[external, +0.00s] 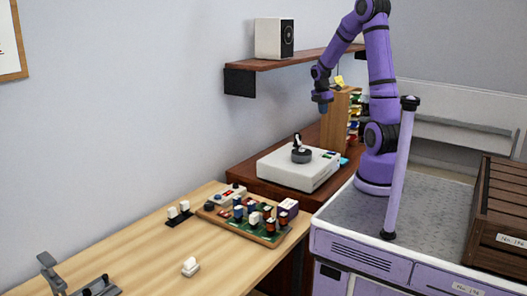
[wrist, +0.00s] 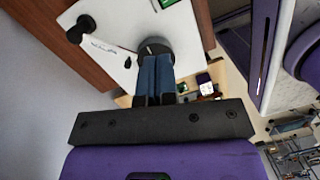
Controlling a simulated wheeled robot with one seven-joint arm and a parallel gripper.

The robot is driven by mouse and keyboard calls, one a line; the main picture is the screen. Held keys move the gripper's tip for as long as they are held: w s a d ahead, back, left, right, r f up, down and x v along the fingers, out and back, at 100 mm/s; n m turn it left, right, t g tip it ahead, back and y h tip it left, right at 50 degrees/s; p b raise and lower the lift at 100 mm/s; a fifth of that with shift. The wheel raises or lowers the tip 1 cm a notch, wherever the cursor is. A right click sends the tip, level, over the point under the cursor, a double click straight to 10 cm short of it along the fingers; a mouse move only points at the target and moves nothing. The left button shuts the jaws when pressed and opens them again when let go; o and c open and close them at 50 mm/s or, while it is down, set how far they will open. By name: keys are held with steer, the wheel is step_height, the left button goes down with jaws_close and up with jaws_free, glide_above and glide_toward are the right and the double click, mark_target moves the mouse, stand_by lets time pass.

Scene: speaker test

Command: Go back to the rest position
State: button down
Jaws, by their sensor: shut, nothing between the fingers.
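My gripper (external: 322,106) is at the end of my purple arm, which is raised and bent above the brown side table. In the wrist view my gripper (wrist: 154,62) shows two blue fingers side by side, shut with nothing between them. Below it stands a white box-shaped device (external: 296,170) with a dark round knob and a small upright part (external: 298,142) on top. The device also fills the upper part of the wrist view (wrist: 112,45). A clear gap separates my gripper from the device in the external view.
A wall shelf (external: 290,61) carries a white speaker (external: 273,38) near my arm. A wooden rack (external: 340,118) with colourful items stands close behind my gripper. A board of small components (external: 243,219) lies on the light wooden table (external: 140,258). A slatted wooden crate (external: 499,212) stands at right.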

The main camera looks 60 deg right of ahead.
steer(key=s+a+r+m+t, duration=0.2)
steer(key=s+a+r+m, duration=0.25)
steer(key=a+r, duration=0.4)
steer(key=s+a+r+m+t, duration=0.2)
steer(key=s+a+r+m, duration=0.2)
steer(key=a+r+m, duration=0.45)
steer(key=s+a+m+t+y, duration=0.1)
steer(key=s+a+m+t, duration=0.1)
steer(key=s+a, duration=0.5)
steer(key=shift+s+a+r, duration=0.15)
steer(key=shift+s+r, duration=0.3)
steer(key=shift+s, duration=0.05)
stand_by(1.7)
